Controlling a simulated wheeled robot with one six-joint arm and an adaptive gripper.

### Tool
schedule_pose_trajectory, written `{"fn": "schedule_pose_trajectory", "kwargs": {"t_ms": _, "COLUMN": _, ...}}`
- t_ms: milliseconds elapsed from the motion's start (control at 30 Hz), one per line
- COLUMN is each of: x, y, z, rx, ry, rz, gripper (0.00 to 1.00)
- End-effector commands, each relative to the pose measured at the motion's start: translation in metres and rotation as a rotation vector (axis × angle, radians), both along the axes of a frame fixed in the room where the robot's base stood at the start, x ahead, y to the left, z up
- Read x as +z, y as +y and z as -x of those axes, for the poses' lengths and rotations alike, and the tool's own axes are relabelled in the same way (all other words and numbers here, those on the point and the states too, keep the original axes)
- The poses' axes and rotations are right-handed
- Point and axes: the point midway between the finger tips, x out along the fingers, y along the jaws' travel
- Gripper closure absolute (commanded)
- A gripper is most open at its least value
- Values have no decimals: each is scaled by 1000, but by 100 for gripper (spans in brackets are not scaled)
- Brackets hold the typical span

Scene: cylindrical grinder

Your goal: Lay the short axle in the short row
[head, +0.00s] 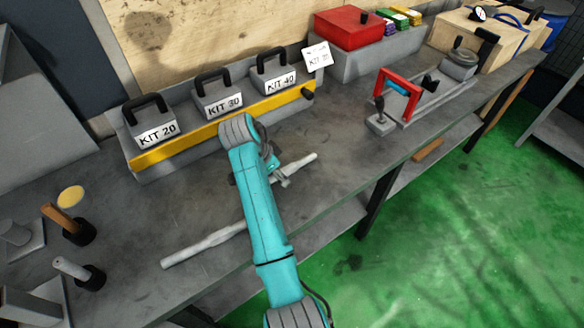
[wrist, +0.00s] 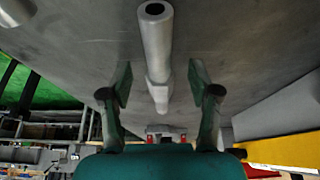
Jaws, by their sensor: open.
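A grey stepped axle (head: 303,164) lies on the bench, partly hidden by my arm and gripper in the head view. In the wrist view this axle (wrist: 157,45) runs between my fingers, with a dark round hole in its near end. My gripper (wrist: 158,85) is open, one finger on each side of the axle, with gaps showing on both sides. My arm largely hides the gripper in the head view. I cannot make out a row marked short.
A yellow-fronted rack (head: 180,150) with KIT 20, KIT 30 and KIT 40 weights stands behind. A red-framed fixture (head: 398,85) stands to the right. Upright tools in black holders (head: 78,236) stand at the left. The bench front drops to a green floor (head: 450,210).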

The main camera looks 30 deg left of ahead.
Motion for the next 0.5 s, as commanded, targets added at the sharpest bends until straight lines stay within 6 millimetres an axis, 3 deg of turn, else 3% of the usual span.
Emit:
{"fn": "schedule_pose_trajectory", "kwargs": {"t_ms": 33, "x": 0, "y": 0, "z": 0, "rx": 0, "ry": 0, "rz": 0, "gripper": 46}}
{"fn": "schedule_pose_trajectory", "kwargs": {"t_ms": 200, "x": 0, "y": 0, "z": 0, "rx": 0, "ry": 0, "rz": 0, "gripper": 88}}
{"fn": "schedule_pose_trajectory", "kwargs": {"t_ms": 267, "x": 0, "y": 0, "z": 0, "rx": 0, "ry": 0, "rz": 0, "gripper": 100}}
{"fn": "schedule_pose_trajectory", "kwargs": {"t_ms": 500, "x": 1, "y": 0, "z": -1, "rx": 0, "ry": -2, "rz": -2, "gripper": 100}}
